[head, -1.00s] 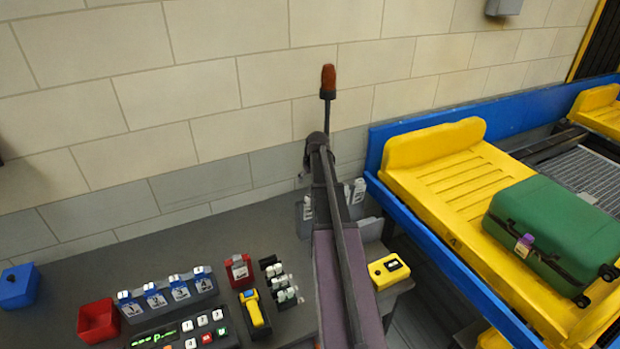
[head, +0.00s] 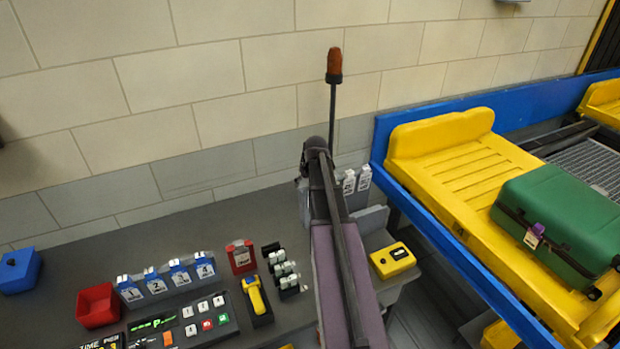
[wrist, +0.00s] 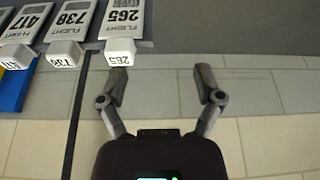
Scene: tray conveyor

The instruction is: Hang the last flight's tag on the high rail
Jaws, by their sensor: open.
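In the wrist view, white flight tags hang in a row at the upper left, upside down in the picture: 265 (wrist: 122,18), 738 (wrist: 70,18) and 417 (wrist: 27,25). Each has a white block at its end; the 265 block (wrist: 120,52) is nearest my gripper. My gripper (wrist: 162,78) is open and empty, its fingers beside and apart from the 265 tag. In the head view, two white tags (head: 363,178) (head: 349,183) show just right of my arm; their numbers are too small to read. My gripper is hidden there. I cannot tell which rail is the high one.
The desk holds a row of blue numbered holders (head: 154,280), a red bin (head: 97,305), a keypad (head: 190,322), a yellow scanner (head: 256,296) and a yellow box (head: 392,261). A green suitcase (head: 560,220) lies on a yellow conveyor tray (head: 440,140) at right. The wall stands close behind.

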